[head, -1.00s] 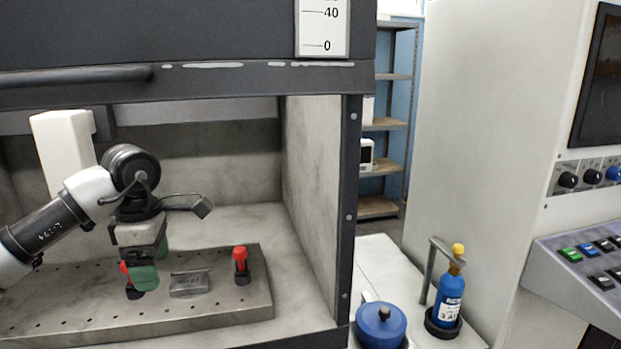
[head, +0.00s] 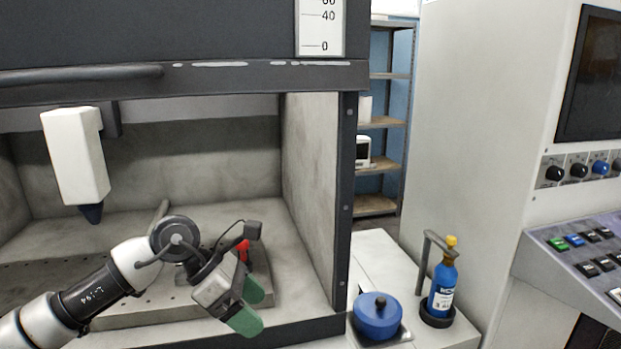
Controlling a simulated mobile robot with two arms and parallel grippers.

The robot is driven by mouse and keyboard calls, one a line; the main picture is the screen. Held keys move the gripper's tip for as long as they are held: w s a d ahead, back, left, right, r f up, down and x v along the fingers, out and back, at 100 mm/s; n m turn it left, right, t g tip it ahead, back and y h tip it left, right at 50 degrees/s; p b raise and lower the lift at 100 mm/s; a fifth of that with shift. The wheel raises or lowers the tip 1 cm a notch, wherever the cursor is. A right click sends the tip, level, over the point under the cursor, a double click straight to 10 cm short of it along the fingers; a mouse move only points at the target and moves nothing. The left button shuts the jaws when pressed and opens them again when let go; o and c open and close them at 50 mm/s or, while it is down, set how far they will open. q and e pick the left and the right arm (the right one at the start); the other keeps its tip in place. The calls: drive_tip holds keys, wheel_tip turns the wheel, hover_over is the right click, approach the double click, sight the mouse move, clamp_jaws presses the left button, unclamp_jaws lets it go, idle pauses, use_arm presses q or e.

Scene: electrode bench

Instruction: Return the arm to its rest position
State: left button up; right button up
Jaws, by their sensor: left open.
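My left arm reaches in from the lower left of the head view, in front of the fume hood opening. My left gripper (head: 252,306), with green fingertips, is tilted down to the right. It is open, with nothing seen between its fingers. It is near the front edge of the perforated metal plate (head: 130,315). A red-topped piece (head: 243,251) shows partly behind the gripper. The grey block and the other red piece are hidden behind my arm. My right gripper is not in view.
A white device with a dark tip (head: 75,160) hangs inside the hood at left. The hood's right post (head: 346,200) stands beside the gripper. A blue lidded pot (head: 379,316) and a blue bottle (head: 443,285) stand on the side bench. A control panel (head: 585,255) is far right.

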use_arm(q)
drive_tip(key=s+d+r+n+t+h, duration=0.45)
drive_tip(key=d+n+t+h, duration=0.35)
drive_tip(key=n+h, duration=0.5)
drive_tip(key=a+f+n+t+y, duration=0.6)
drive_tip(key=n+y, duration=0.4)
drive_tip(key=n, duration=0.5)
drive_tip(key=a+f+n+t+y, duration=0.3)
drive_tip(key=a+f+n+y, duration=0.5)
drive_tip(key=n, duration=0.7)
drive_tip(key=s+a+f+n+g+y, duration=0.2)
drive_tip(key=s+a+f+n+g, duration=0.15)
drive_tip(key=s+f+g, duration=0.6)
drive_tip(key=s+a+f+n+g+y, duration=0.15)
drive_tip(key=s+f+n+g, duration=0.4)
drive_tip(key=s, duration=0.75)
wheel_tip(320, 180, down, 26)
drive_tip(key=m, duration=0.2)
drive_tip(key=s+a+f, duration=0.2)
drive_tip(key=s+f, duration=1.4)
drive_tip(key=s, duration=0.1)
drive_tip(key=shift+a+f, duration=0.35)
drive_tip(key=shift+a, duration=0.05)
